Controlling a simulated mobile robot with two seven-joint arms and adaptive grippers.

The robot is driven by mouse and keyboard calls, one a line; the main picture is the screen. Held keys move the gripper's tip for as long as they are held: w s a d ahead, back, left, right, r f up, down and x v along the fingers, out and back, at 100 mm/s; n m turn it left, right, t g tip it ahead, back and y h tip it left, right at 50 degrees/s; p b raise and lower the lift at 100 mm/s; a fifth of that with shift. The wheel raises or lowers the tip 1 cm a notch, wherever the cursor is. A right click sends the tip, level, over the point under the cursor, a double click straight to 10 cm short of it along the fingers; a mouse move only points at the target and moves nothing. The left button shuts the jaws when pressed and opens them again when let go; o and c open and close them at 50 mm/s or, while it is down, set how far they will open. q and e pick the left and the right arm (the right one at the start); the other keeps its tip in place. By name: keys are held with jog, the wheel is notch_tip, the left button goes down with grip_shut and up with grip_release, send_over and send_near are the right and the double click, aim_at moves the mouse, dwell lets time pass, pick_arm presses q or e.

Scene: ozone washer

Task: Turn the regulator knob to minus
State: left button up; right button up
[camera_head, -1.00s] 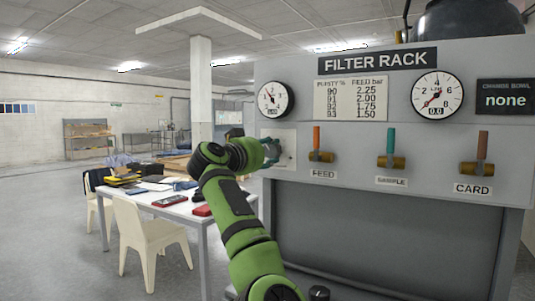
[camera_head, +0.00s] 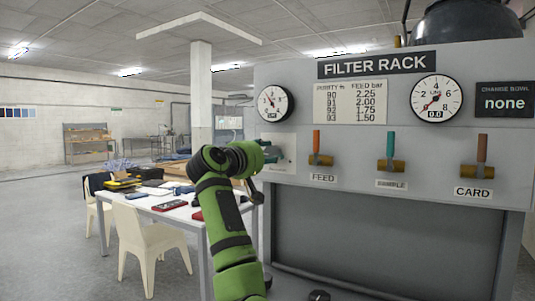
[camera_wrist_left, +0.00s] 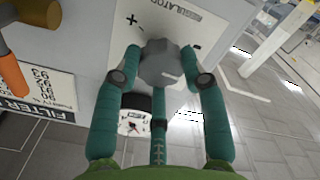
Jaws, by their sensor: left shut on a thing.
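The grey regulator knob (camera_wrist_left: 160,65) sits on a pale plate (camera_wrist_left: 185,25) marked with plus, minus and a partly visible label. My left gripper (camera_wrist_left: 161,78) is shut on the knob, with one teal finger on each side of it. My right gripper is not in view.
The filter rack panel (camera_head: 450,150) carries two dials, the left gauge (camera_head: 274,103) and the right gauge (camera_head: 436,99). The feed handle (camera_head: 317,141) is nearest my gripper on the right. A white table (camera_head: 168,209) and chair (camera_head: 148,242) stand left of my arm.

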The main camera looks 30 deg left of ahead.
pick_arm(q)
jog(key=n, duration=0.2)
jog(key=n+p, duration=0.1)
jog(key=n, duration=0.2)
jog(key=shift+r+n+p, duration=0.25)
jog(key=shift+n+p, duration=0.05)
jog(key=shift+p, duration=0.05)
jog(key=shift+a+f+n+p, duration=0.1)
jog(key=shift+n+p, duration=0.6)
jog(key=shift+n, duration=1.3)
jog(key=o, duration=1.2)
jog(key=shift+f, duration=0.1)
jog(key=shift+c, duration=0.2)
jog(key=shift+s, duration=0.2)
jog(key=s, duration=1.1)
jog(key=shift+s, duration=0.4)
